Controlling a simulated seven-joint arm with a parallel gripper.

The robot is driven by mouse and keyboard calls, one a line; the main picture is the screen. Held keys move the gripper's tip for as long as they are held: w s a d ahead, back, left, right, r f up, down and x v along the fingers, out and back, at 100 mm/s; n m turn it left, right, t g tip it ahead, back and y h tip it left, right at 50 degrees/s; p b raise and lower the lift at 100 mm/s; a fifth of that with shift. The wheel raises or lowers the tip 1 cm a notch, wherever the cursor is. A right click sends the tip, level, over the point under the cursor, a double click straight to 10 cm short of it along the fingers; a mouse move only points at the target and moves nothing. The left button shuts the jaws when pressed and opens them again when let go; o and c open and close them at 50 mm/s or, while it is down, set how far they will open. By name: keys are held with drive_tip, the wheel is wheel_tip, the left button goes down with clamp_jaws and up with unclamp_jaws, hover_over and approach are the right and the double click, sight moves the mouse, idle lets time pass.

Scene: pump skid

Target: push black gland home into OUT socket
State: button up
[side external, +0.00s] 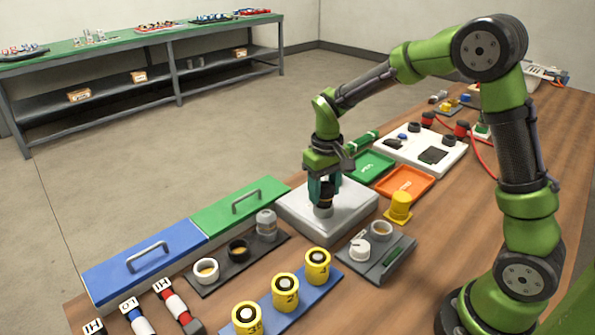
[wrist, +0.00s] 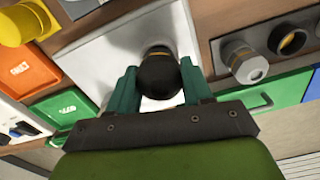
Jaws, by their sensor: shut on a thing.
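The black gland (wrist: 158,74) sits between the green fingers of my gripper (wrist: 155,88) in the wrist view, with an orange band at its far edge. In the side view my gripper (side external: 324,188) points down over the pale grey block (side external: 350,208) and is shut on the gland (side external: 325,198). A short grey cylinder (side external: 323,211) shows directly below the gland, on top of the block; it looks like the socket. No OUT label is readable. The fingers and gland hide the socket's mouth, so I cannot tell how deep the gland sits.
A black rack (side external: 218,284) to the left holds a white cup, a black ring and a grey gland (side external: 266,224). A yellow part (side external: 400,206) and a grey knob box (side external: 385,265) stand right of the block. Green and orange trays (side external: 408,178) lie behind.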

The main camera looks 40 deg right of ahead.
drive_tip(key=shift+f, duration=0.55)
drive_tip(key=o, duration=1.3)
drive_tip(key=shift+c, duration=0.2)
drive_tip(key=shift+r, duration=0.1)
wheel_tip(320, 180, up, 17)
